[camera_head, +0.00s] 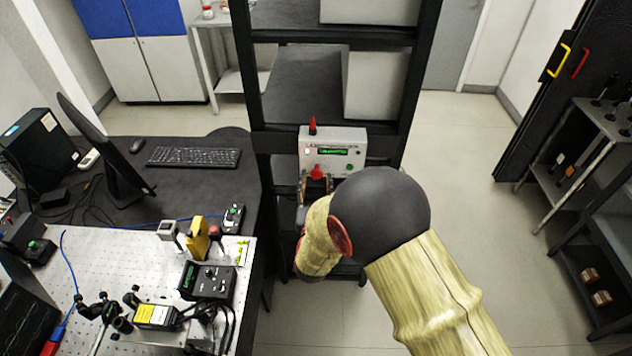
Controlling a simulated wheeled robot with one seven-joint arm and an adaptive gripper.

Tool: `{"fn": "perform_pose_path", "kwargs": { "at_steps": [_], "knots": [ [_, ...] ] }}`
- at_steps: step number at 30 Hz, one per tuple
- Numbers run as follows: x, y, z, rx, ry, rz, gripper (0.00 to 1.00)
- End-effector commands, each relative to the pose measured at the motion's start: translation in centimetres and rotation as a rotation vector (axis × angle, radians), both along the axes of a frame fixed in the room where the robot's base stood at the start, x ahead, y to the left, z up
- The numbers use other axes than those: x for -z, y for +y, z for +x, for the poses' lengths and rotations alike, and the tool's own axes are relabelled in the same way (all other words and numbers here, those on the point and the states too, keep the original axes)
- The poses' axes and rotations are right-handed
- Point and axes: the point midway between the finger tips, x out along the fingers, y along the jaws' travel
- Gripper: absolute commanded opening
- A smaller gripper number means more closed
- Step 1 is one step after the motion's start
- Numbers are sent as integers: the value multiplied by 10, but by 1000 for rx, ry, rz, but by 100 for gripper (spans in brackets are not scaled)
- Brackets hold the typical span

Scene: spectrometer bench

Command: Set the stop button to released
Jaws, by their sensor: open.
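A grey control box (345,148) with a green lit display stands on the dark rack. A red stop button (317,172) shows low on its front face. Whether the button is pressed in or out is too small to tell. My gripper (316,185) is open, right in front of the lower part of the box, with its fingers close to the red button. Whether the fingers touch the button cannot be told. My arm hides the area below and to the right of the gripper.
The box carries a red lamp (312,126) on top and a green button (349,167) at right. The black rack frame (255,95) rises on both sides. At left is a perforated optical bench (150,262) with instruments. Open floor (455,170) lies to the right.

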Motion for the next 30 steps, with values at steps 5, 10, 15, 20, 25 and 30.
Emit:
{"fn": "perform_pose_path", "kwargs": {
  "at_steps": [5, 10, 15, 20, 25, 30],
  "knots": [
    [0, 2, -18, -4, 2, 0, 46],
    [0, 3, -52, -4, 2, -1, 46],
    [0, 5, -86, -5, 1, -1, 46],
    [0, 5, -108, -3, 1, 0, 46],
    [0, 5, -119, -1, 0, -1, 46],
    [0, 4, -120, 0, 0, 0, 46]
  ]
}}
